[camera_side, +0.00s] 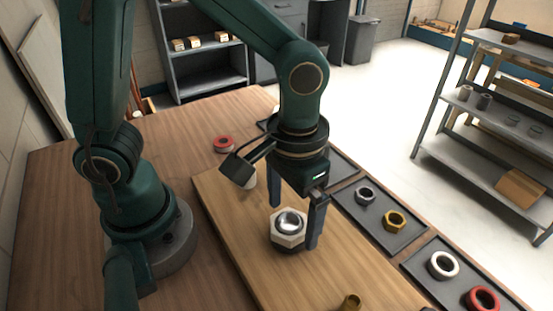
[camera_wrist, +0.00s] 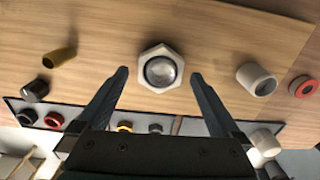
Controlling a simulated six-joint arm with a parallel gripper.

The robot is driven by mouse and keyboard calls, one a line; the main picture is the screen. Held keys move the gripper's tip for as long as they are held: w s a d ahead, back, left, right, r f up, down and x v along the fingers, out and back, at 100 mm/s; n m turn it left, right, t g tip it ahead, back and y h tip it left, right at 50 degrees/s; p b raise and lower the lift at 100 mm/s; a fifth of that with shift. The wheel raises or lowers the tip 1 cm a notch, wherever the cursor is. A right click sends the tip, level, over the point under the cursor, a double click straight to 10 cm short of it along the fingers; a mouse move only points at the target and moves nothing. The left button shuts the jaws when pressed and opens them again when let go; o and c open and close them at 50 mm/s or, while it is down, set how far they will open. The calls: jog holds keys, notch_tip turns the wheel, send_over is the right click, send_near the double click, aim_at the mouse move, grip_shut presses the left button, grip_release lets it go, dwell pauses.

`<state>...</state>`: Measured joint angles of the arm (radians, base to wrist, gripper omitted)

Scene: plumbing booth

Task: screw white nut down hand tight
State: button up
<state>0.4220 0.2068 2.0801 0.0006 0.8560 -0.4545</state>
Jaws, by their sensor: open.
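The white hexagonal nut (camera_side: 288,229) sits around a shiny round metal part (camera_side: 289,222) on the wooden board. In the wrist view the white nut (camera_wrist: 146,80) is at the top centre, with the metal part (camera_wrist: 160,71) inside its ring. My gripper (camera_side: 294,226) is open, with one finger on each side of the nut. In the wrist view my gripper (camera_wrist: 160,74) shows its fingertips apart from the nut, with gaps on both sides. How far down the nut sits on its thread is hidden.
Dark trays along the right hold a grey nut (camera_side: 366,195), a brass nut (camera_side: 395,221), a white ring (camera_side: 443,265) and a red ring (camera_side: 482,299). A red-and-white ring (camera_side: 223,144) lies behind. A white cylinder (camera_wrist: 256,79) and brass piece (camera_wrist: 59,57) flank the nut at a distance.

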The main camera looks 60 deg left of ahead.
jog(key=shift+f, duration=0.4)
jog(key=c, duration=1.4)
jog(key=m, duration=0.4)
jog(key=shift+d, duration=0.1)
jog(key=m, duration=0.4)
jog(key=shift+s+f+m, duration=0.1)
jog(key=shift+m, duration=0.3)
jog(key=o, duration=1.4)
jog(key=shift+r, duration=2.5)
